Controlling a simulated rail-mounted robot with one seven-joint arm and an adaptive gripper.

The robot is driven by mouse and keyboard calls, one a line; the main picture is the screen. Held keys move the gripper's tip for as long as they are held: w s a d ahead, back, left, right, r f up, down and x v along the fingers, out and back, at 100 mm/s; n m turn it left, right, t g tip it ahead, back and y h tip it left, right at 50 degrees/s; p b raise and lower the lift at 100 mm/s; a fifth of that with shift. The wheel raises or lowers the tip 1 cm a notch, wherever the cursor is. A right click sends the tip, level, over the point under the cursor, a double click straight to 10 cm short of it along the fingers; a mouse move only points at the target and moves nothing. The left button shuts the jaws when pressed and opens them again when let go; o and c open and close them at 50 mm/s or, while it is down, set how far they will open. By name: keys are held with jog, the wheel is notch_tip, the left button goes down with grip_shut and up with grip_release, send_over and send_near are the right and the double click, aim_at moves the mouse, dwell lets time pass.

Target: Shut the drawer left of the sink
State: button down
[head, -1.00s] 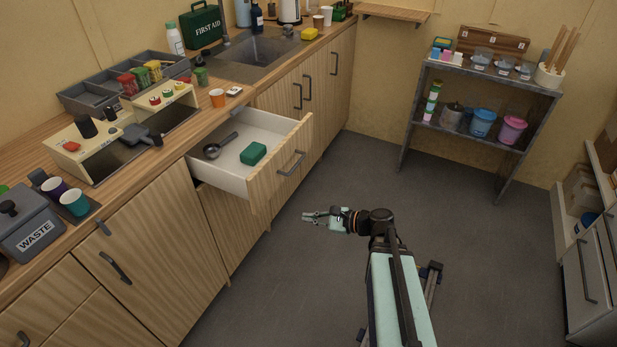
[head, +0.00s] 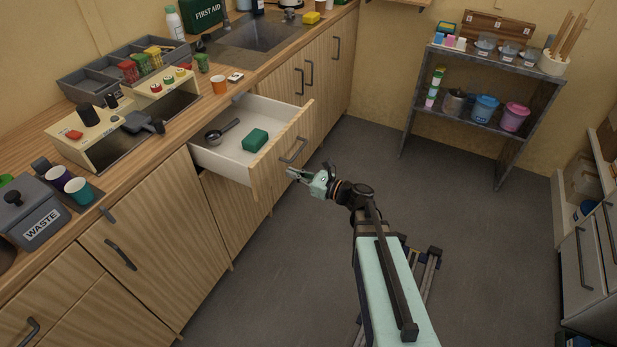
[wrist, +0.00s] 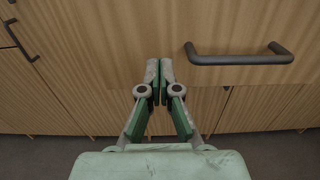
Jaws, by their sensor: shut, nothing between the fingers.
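The drawer (head: 276,174) left of the sink (head: 256,34) is pulled well out from under the counter. Its wooden front has a dark bar handle (head: 294,151), which also shows in the wrist view (wrist: 240,55), right of the fingers. Inside the drawer lie a dark scoop (head: 222,131) and a green block (head: 255,140). My gripper (head: 290,172) is shut and empty, just in front of the drawer front, below and beside the handle. In the wrist view its fingertips (wrist: 160,66) are together and point at the wood; I cannot tell whether they touch it.
Closed cupboard doors (head: 149,235) flank the drawer. A metal shelf (head: 487,125) stands at the back right. The floor (head: 440,200) between is clear.

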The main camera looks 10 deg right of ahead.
aim_at(273, 166)
jog(key=shift+p+x, duration=0.45)
jog(key=shift+x, duration=2)
jog(key=shift+w, duration=0.1)
